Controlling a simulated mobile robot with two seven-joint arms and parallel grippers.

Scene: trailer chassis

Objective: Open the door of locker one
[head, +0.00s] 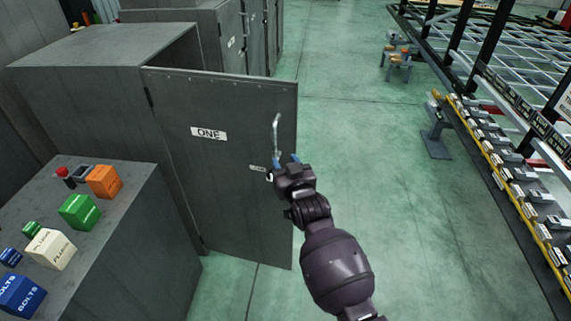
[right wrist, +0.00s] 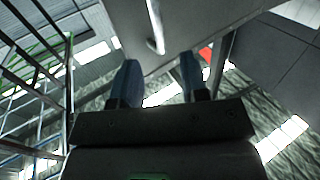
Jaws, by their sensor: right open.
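The grey door marked "ONE" (head: 225,165) stands swung out from its locker (head: 90,48), hinged along its left edge in the head view. A dark gap shows between the door's top and the locker top. The door's pale vertical handle (head: 276,136) is near its free edge; the handle also shows in the right wrist view (right wrist: 155,25). My right gripper (head: 286,161) is open at the handle's lower end, its blue fingers apart. In the right wrist view the handle end lies just beyond the fingertips (right wrist: 158,72), and nothing is visibly gripped. My left gripper is out of view.
A grey cabinet (head: 130,235) at the lower left carries orange, green, white and blue boxes. More lockers (head: 232,45) stand behind. A rack with a yellow rail (head: 500,180) runs along the right. The green floor (head: 350,125) between is clear.

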